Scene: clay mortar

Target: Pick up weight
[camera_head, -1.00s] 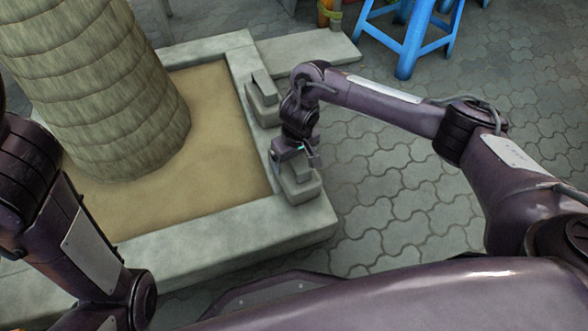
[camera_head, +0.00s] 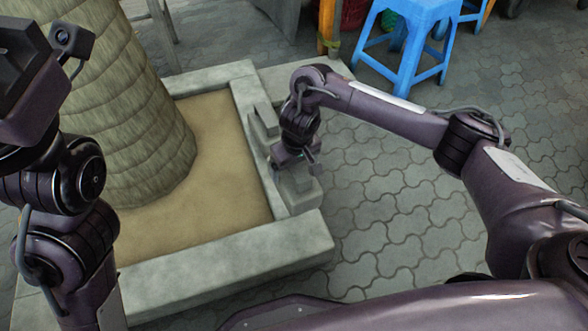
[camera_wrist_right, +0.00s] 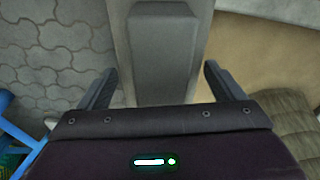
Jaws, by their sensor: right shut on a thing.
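Two grey, stone-like weights with raised narrow tops are at the right rim of the square planter. The far weight (camera_head: 265,123) stands on the rim. The near weight (camera_head: 299,190) is under my right gripper (camera_head: 293,162), which comes down from above and is shut on its raised top. In the right wrist view, a raised grey block (camera_wrist_right: 165,50) lies ahead, between the lines of the two fingers (camera_wrist_right: 163,88). I cannot tell whether the near weight touches the rim. My left arm (camera_head: 60,180) is raised at the left edge; its fingers do not show clearly.
The planter rim (camera_head: 230,255) encloses sand (camera_head: 225,170) and a thick tree trunk (camera_head: 140,110). A blue stool (camera_head: 415,25) stands on the paving at the top right. The paving right of the planter is open, under my right arm.

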